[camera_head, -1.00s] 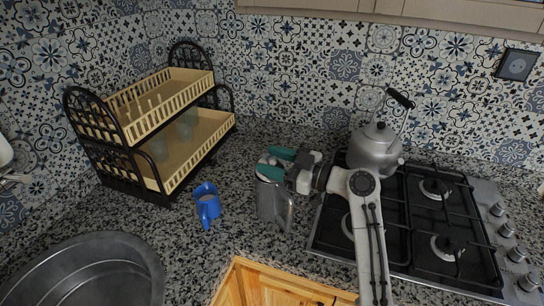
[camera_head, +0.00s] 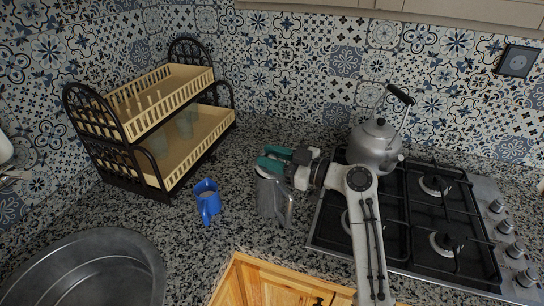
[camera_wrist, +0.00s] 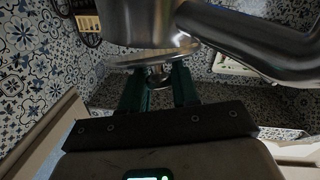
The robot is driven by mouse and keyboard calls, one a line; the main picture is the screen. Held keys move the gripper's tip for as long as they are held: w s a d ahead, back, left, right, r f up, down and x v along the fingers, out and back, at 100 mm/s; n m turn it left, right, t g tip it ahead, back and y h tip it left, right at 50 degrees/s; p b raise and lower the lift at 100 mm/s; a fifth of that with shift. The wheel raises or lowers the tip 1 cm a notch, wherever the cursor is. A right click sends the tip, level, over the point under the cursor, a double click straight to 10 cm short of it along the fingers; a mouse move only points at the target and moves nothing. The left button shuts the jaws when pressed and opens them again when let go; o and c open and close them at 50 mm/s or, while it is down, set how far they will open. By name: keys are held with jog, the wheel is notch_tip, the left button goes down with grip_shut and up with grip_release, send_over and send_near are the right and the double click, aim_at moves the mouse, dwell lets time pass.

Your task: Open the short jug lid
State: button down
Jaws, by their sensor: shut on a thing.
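The short grey metal jug (camera_head: 270,205) stands upright on the counter, its handle toward the right front. It fills the top of the wrist view (camera_wrist: 140,22), with its thick handle at the right. Its round lid (camera_wrist: 150,58) shows at the jug's mouth, with a small knob (camera_wrist: 158,82) between my fingers. My gripper (camera_head: 264,158), with teal fingers, is over the jug's top and shut on the lid's knob. It also shows in the wrist view (camera_wrist: 160,88). Whether the lid is seated or slightly lifted I cannot tell.
A dish rack (camera_head: 165,125) is behind left, and a sink basin (camera_head: 85,270) front left. A kettle (camera_head: 375,145) sits on the hob (camera_head: 405,225) at right, near my arm. The counter's front edge is close.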

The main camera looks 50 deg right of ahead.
jog(key=shift+s+f+t+b, duration=0.1)
jog(key=shift+f+t+b, duration=0.15)
jog(key=shift+b, duration=1.35)
jog(key=shift+s+r+n+b, duration=0.1)
jog(key=shift+n+b, duration=0.2)
jog(key=shift+b, duration=0.25)
jog(key=shift+a+r+t+b, duration=0.1)
jog(key=shift+t+b, duration=0.25)
jog(key=shift+b, duration=0.1)
jog(key=shift+s+r, duration=0.1)
jog(key=shift+r, duration=0.15)
jog(key=c, duration=0.9)
grip_release()
jog(key=shift+s, duration=0.1)
